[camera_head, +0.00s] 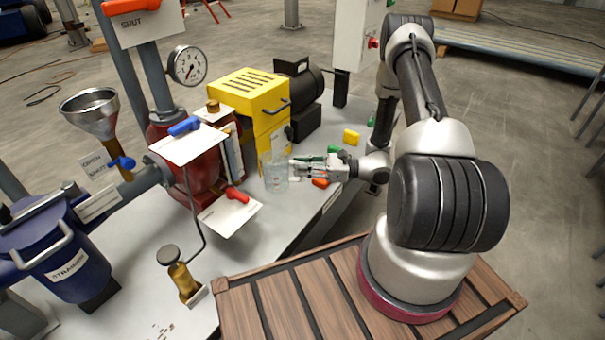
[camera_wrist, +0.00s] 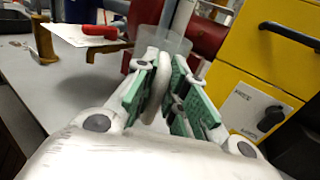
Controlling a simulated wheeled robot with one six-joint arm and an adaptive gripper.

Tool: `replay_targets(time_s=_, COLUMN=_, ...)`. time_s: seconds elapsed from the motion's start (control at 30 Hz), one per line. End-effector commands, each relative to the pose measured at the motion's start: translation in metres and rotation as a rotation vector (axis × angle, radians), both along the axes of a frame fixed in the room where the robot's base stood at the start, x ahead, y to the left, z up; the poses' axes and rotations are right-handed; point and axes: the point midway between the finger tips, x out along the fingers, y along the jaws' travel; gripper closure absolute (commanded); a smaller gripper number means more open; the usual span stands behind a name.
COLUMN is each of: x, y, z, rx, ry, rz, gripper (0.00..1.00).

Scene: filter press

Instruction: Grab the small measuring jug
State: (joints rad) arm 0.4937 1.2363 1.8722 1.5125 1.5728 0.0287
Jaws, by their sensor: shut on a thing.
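The small measuring jug (camera_head: 274,173) is a clear, see-through vessel in front of the yellow machine in the head view. It looks upright. In the wrist view the jug (camera_wrist: 172,46) is just beyond my fingertips, and a pale upright part like its handle lies between the green pads. My gripper (camera_head: 295,169) reaches in from the right and is shut on the jug. In the wrist view my gripper (camera_wrist: 163,82) has a pad on each side of that part. Whether the jug's base touches the bench cannot be told.
The yellow machine (camera_head: 250,95) stands behind the jug. A red pump body (camera_head: 200,175) with a red-handled valve (camera_head: 237,194) and a white tag is close on the left. Small yellow (camera_head: 351,137) and red (camera_head: 320,183) items lie near my gripper. The bench front (camera_head: 270,235) is clear.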

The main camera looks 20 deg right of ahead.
Motion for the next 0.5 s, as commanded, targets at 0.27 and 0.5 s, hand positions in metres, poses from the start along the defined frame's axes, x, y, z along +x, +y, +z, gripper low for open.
replay_targets(time_s=0.27, x=0.0, y=0.0, z=0.015, rx=0.001, ry=0.0, rz=0.0, gripper=1.0)
replay_targets(time_s=0.5, x=0.0, y=0.0, z=0.019, rx=0.001, ry=0.0, rz=0.0, gripper=1.0)
